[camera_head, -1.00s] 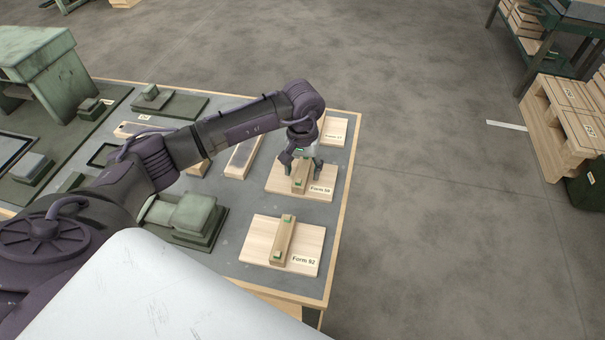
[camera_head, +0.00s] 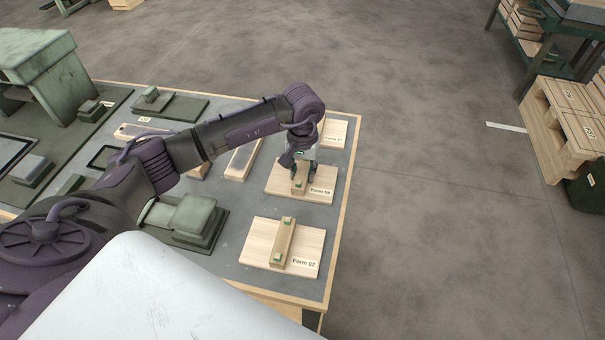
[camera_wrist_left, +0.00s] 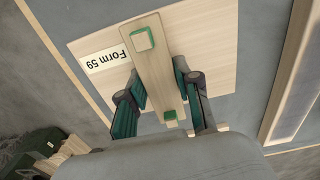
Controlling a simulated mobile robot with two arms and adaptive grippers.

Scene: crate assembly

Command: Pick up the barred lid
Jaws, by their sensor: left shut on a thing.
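The barred lid (camera_head: 281,182) is a pale wooden board marked "Form 59", with a raised wooden bar across it and green pads near the bar's ends. It lies flat near the table's right edge. In the wrist view the lid (camera_wrist_left: 215,45) and its bar fill the upper middle. My left gripper (camera_head: 303,171) is directly above it, pointing down. Its fingers (camera_wrist_left: 163,90) are shut on the bar, one on each side. The gripper hides part of the bar in the head view. My right gripper is not in view.
A similar barred lid marked "Form 92" (camera_head: 255,240) lies nearer on the table (camera_head: 228,265). Another labelled board (camera_head: 336,131) lies just behind. A green block fixture (camera_head: 190,218) stands to the left under my arm. Open floor lies right of the table, with a pallet (camera_head: 548,130) beyond.

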